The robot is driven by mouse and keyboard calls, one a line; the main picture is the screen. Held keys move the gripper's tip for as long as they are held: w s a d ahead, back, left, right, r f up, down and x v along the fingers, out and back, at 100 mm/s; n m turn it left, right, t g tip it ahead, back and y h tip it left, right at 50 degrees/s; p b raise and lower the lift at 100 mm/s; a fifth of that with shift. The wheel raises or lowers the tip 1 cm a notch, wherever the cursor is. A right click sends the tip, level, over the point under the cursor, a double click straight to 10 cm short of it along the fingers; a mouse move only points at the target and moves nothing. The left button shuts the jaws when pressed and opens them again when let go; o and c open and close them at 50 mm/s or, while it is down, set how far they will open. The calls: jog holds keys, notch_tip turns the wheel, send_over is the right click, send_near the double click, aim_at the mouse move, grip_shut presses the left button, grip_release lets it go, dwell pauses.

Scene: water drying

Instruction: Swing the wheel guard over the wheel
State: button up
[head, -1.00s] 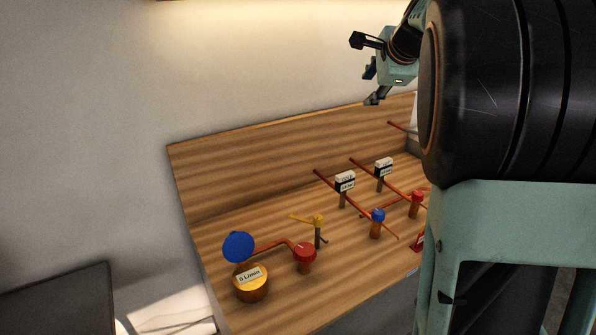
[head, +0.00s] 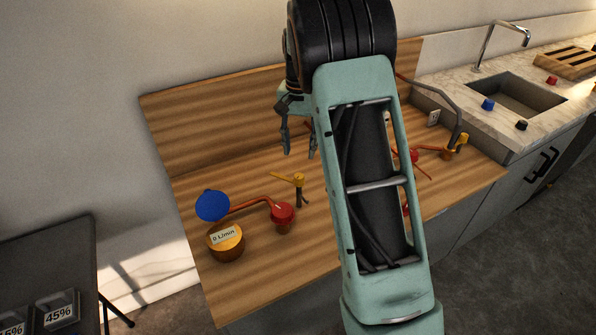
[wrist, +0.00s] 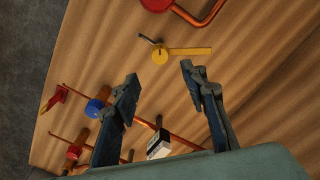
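A yellow flat bar with a round hub (head: 298,179), likely the wheel guard, sits on a short dark post on the wooden bench. Its bar points left in the head view, away from the red round knob (head: 282,212), likely the wheel. The knob stands in front of the post, uncovered, on a red pipe. My gripper (head: 299,153) is open and empty above and behind the post. In the wrist view, the yellow hub (wrist: 160,56) lies just beyond the gap between my fingertips (wrist: 158,74), and the red knob (wrist: 155,4) is cut by the top edge.
A gauge reading 0 L/min (head: 226,240) with a raised blue disc (head: 212,205) stands left of the knob. A blue knob (wrist: 94,108), another red knob (wrist: 74,152), pipes and a labelled box (wrist: 158,146) lie near my fingers. A wooden backboard (head: 215,125) rises behind.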

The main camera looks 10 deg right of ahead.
aim_at(299, 176)
notch_tip(299, 176, down, 10)
jog(key=shift+f+p, duration=0.25)
jog(key=shift+p, duration=0.35)
grip_shut()
